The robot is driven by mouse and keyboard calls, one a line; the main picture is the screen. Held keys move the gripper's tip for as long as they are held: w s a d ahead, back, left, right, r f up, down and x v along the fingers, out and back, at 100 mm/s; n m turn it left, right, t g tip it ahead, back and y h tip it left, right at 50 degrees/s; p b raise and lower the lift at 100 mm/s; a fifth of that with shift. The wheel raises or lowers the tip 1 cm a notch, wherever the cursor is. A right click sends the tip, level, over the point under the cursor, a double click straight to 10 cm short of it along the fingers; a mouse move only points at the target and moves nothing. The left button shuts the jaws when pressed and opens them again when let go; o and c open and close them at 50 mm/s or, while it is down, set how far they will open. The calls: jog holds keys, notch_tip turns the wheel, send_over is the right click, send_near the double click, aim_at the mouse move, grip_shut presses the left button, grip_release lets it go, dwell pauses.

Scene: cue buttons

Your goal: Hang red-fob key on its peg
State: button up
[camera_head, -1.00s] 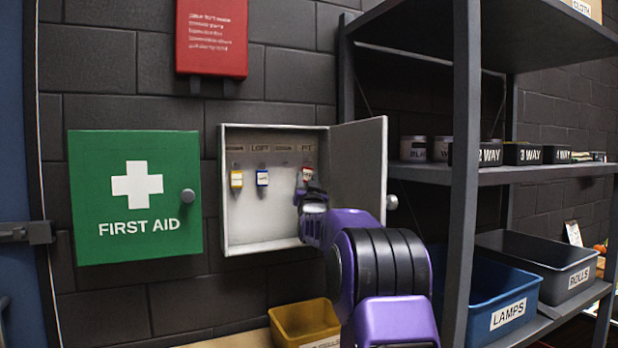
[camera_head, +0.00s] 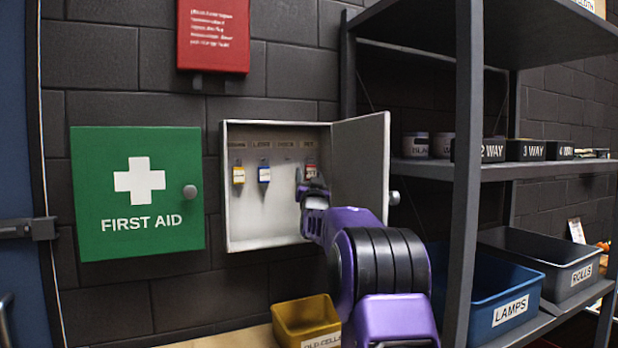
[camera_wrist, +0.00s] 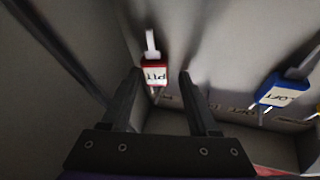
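The red-fob key (camera_head: 310,171) hangs upright at the right of the key cabinet's back wall, under the rightmost label. In the wrist view, the red fob (camera_wrist: 154,74) reads PIT upside down, with a pale key shaft and a small peg at its edge. My gripper (camera_head: 312,188) is just below and in front of it in the head view. In the wrist view my gripper (camera_wrist: 160,82) is open, with the fob between its spread fingers and gaps visible on both sides. The exact fit of fob on peg is too small to tell.
A yellow-fob key (camera_head: 239,174) and a blue-fob key (camera_head: 264,173) hang to the left. The cabinet door (camera_head: 362,172) stands open close to my arm's right. A shelf rack (camera_head: 467,180) is further right; a yellow bin (camera_head: 307,322) sits below.

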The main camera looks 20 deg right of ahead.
jog(key=shift+a+r, duration=0.15)
jog(key=shift+a, duration=0.1)
